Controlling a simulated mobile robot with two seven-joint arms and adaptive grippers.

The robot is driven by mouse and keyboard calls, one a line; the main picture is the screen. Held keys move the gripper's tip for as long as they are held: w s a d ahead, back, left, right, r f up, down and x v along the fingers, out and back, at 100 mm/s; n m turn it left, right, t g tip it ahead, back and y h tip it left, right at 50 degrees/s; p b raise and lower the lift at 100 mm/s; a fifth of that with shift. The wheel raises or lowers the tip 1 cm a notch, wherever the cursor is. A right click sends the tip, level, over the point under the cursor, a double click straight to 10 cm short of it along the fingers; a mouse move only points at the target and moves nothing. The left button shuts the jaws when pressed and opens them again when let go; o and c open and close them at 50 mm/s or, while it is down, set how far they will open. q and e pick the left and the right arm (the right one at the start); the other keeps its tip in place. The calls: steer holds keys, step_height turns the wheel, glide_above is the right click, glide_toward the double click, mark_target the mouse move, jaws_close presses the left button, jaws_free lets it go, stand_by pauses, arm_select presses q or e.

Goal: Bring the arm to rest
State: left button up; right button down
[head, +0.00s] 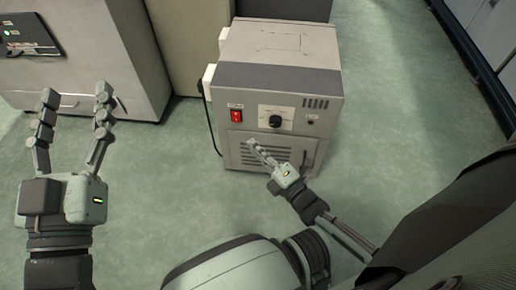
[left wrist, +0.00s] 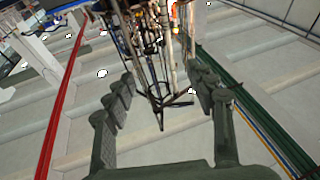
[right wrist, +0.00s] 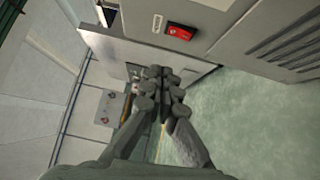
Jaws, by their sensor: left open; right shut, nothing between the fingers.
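My left gripper (head: 76,98) is at the left of the head view, fingers spread and empty. It also shows open in the left wrist view (left wrist: 160,85). My right gripper (head: 251,143) is in front of the lower part of a grey box-shaped machine (head: 275,75), with its fingers together. In the right wrist view its fingertips (right wrist: 160,75) meet with nothing between them. The machine has a red switch (head: 237,115) and a black knob (head: 275,121) on its front. I cannot tell whether my right fingers touch the machine.
Green floor (head: 190,190) is clear between my left gripper and the machine. A dark rail (head: 470,55) runs along the right. Pipes and cables (left wrist: 150,45) show in the left wrist view.

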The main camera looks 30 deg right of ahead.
arm_select(q)
steer(key=shift+w+a+f+g, duration=0.2)
steer(key=shift+f+g, duration=0.1)
steer(key=shift+f, duration=0.25)
arm_select(e)
steer(key=shift+s+d, duration=0.15)
steer(key=shift+s, duration=0.55)
